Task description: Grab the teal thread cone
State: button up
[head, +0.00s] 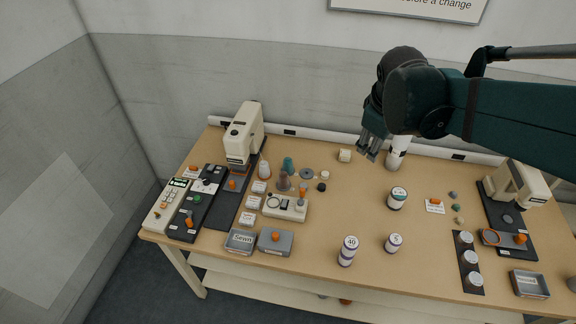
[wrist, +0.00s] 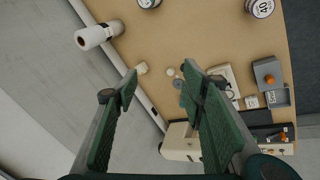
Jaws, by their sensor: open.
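The teal thread cone (head: 288,163) stands upright on the table, left of centre in the head view, just behind a brownish cone (head: 283,181). My gripper (head: 369,146) hangs in the air to its right, pointing down, apart from everything. In the wrist view the gripper (wrist: 160,78) is open, with nothing between its green fingers.
A white sewing machine (head: 245,132) stands left of the cone. A grey disc (head: 307,173), a small dark knob (head: 322,187) and a cream block (head: 345,155) lie to its right. Labelled rolls (head: 347,251) stand at the front.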

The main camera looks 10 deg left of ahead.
jog(key=w+a+f+n, duration=0.4)
jog(key=w+a, duration=0.3)
jog(key=n+g+h, duration=0.2)
jog(key=n, duration=0.9)
send_near(287, 158)
jog(key=d+f, duration=0.1)
jog(key=f, duration=0.1)
jog(key=shift+w+a+f+h, duration=0.1)
jog(key=shift+a+f+h, duration=0.2)
jog(key=shift+f, duration=0.05)
jog(key=shift+x, duration=1.35)
jog(key=shift+b+x, duration=0.3)
jog(key=shift+x, duration=2.3)
jog(key=shift+w, duration=0.1)
